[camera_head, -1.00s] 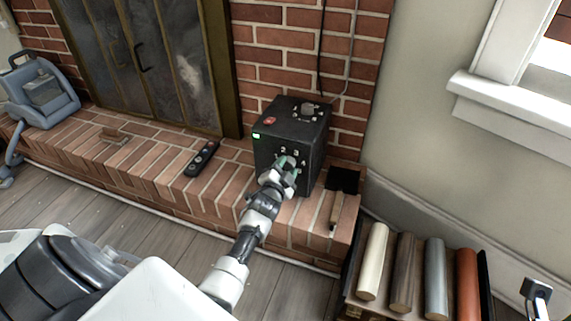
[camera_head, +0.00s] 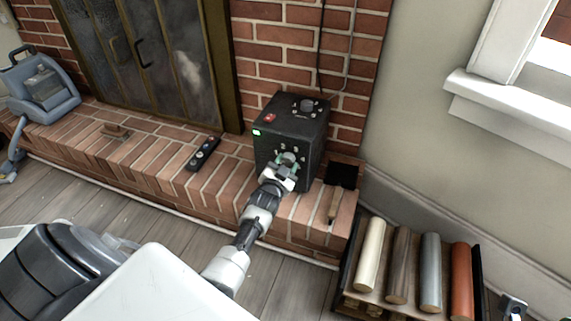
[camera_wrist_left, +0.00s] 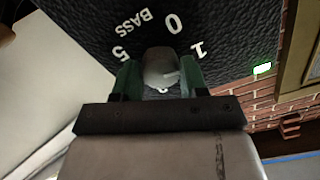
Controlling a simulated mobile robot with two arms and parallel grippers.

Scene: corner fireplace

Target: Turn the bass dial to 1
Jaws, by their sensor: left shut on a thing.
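A black speaker box (camera_head: 305,135) stands on the brick hearth. Its bass dial, a grey knob (camera_wrist_left: 160,68), is on the front face, in the left wrist view. The labels BASS, 0, 1 and 5 show around it, turned in the picture; another mark is mostly hidden behind the knob. My left gripper (camera_head: 288,160) is at the box's front face, its green fingers (camera_wrist_left: 158,80) shut on the knob from both sides. I cannot make out a pointer on the knob.
A second knob (camera_head: 307,106) and a red spot (camera_head: 270,118) are on the box top. A green light (camera_head: 257,132) glows at its front corner. Coloured rolls (camera_head: 431,272) lie on a rack at lower right.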

